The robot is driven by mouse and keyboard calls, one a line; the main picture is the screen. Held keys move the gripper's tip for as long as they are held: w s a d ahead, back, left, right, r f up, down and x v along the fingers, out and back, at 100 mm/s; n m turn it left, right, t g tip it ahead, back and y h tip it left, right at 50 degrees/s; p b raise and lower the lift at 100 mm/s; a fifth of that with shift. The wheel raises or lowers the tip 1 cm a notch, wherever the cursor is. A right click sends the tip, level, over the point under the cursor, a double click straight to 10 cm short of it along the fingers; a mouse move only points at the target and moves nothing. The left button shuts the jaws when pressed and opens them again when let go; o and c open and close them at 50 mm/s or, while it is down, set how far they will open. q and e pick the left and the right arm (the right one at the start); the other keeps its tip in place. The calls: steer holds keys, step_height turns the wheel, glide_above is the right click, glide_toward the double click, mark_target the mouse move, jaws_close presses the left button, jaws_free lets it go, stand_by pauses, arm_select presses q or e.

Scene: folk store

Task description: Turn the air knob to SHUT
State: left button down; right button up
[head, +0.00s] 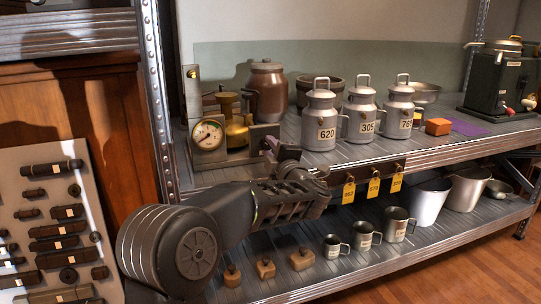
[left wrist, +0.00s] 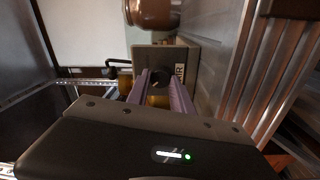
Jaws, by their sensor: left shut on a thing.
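The air knob (left wrist: 158,78) is a dark round knob on the front of a grey-brown box (left wrist: 150,54) in the left wrist view. A pale label with dark letters is beside it on the right. My left gripper (left wrist: 163,82) has its two purple fingers shut on the knob, one on each side. In the head view my left gripper (head: 271,150) reaches the box (head: 262,131) on the upper shelf; the knob is hidden there by the gripper. I cannot read which mark the knob points to. My right gripper is not in view.
A dial gauge (head: 208,135) and a brass fitting (head: 237,128) stand left of the box. Labelled metal cans (head: 320,120) stand to its right, a brown jar (head: 268,90) behind. Yellow tags (head: 349,192) hang below the shelf edge. A metal post (head: 156,100) rises at left.

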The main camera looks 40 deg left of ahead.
arm_select(q)
steer(key=shift+n, duration=0.3)
steer(key=c, duration=1.1)
jaws_free()
steer(key=p+v, duration=0.1)
steer(key=v, duration=0.6)
steer(key=shift+s+d+f+p, duration=0.1)
steer(key=shift+s+d+p, duration=0.15)
steer(key=shift+d+p, duration=0.1)
